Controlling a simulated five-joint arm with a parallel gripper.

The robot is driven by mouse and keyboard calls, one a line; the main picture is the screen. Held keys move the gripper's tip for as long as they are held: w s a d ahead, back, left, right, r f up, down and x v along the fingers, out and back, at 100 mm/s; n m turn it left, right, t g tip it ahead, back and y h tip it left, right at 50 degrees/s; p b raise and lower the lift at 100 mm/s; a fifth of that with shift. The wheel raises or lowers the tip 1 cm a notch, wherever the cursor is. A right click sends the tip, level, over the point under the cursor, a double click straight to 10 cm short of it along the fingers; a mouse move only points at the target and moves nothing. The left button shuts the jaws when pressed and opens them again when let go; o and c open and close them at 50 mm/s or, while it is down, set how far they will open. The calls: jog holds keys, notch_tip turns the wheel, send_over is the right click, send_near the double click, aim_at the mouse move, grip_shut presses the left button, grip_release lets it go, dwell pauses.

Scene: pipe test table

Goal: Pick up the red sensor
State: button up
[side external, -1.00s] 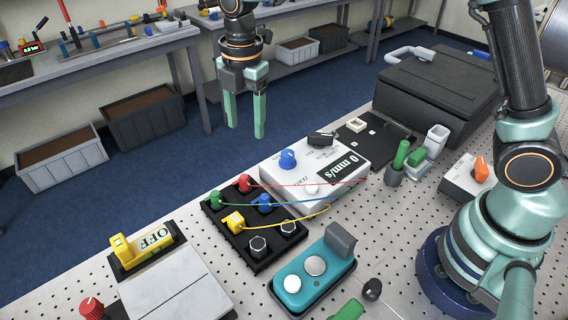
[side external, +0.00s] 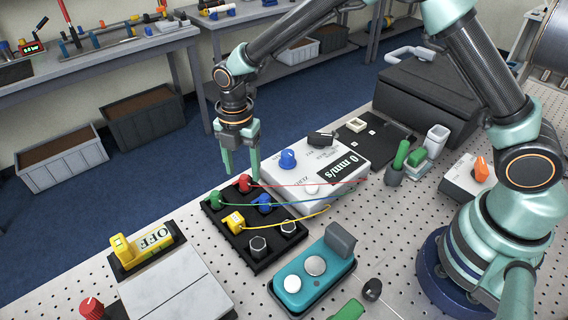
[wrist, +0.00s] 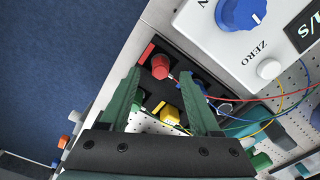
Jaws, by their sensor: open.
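The red sensor (side external: 244,183) sits upright in the back corner of a black holder block (side external: 262,261), with a red wire running right from it. In the wrist view the red sensor (wrist: 160,68) shows between the two fingers, near their tips. My gripper (side external: 240,170) is open, pointing down just above and behind the red sensor; nothing is held. Green (side external: 216,199), blue (side external: 265,204) and yellow (side external: 235,222) sensors stand in the same block close to the red one. From the side I cannot tell if a finger touches the red sensor.
A white meter reading 0 mm/s (side external: 318,170) with a blue knob (side external: 287,159) stands right behind the block. A teal button box (side external: 312,275) is in front. A yellow OFF switch (side external: 145,248) is at left. Red, green and yellow wires cross to the right.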

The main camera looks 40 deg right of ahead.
aim_at(244, 176)
jog(key=shift+f, duration=1.45)
grip_shut()
jog(key=shift+r, duration=0.1)
notch_tip(244, 176, up, 20)
